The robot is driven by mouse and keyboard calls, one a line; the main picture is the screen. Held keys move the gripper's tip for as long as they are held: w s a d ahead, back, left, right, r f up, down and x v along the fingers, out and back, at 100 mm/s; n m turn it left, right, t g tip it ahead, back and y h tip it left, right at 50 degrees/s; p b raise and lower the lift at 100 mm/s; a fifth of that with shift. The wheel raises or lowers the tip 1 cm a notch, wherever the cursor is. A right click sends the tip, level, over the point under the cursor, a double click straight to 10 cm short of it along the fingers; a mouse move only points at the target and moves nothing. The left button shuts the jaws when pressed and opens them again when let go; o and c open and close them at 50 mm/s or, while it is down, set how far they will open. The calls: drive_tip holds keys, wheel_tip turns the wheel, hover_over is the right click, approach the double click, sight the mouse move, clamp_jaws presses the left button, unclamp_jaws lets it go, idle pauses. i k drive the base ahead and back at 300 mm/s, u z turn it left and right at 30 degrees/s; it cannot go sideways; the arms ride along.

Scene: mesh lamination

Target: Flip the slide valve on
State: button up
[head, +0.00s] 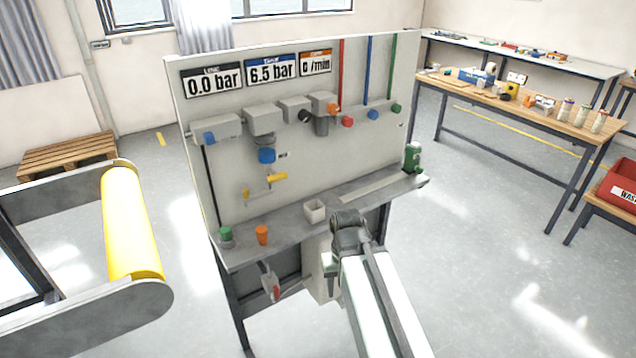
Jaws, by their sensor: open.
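A grey upright panel (222,165) carries a row of grey air-line units above a shelf. I cannot tell for sure which one is the slide valve. The leftmost grey unit (228,126) has a blue part (209,138) on its front. A grey block (262,120) has a blue knob (266,156) below it. Further right, a unit has a black round part (304,116) and an orange part (333,108). My gripper (348,222) is low in front of the shelf's front edge, apart from the units. It is open, and its fingertips are mostly hidden by my arm.
The shelf (345,197) holds a white cup (314,211), an orange piece (262,235), a green-topped piece (226,236) and a green bottle (412,157). A yellow roller (130,225) stands left. A wooden workbench (450,95) is right. The floor between is clear.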

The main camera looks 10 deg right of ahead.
sight(209, 137)
drive_tip(key=z, duration=0.3)
drive_tip(key=i, duration=0.55)
drive_tip(key=u, duration=3.35)
drive_tip(key=i, duration=1.05)
drive_tip(key=z, duration=0.1)
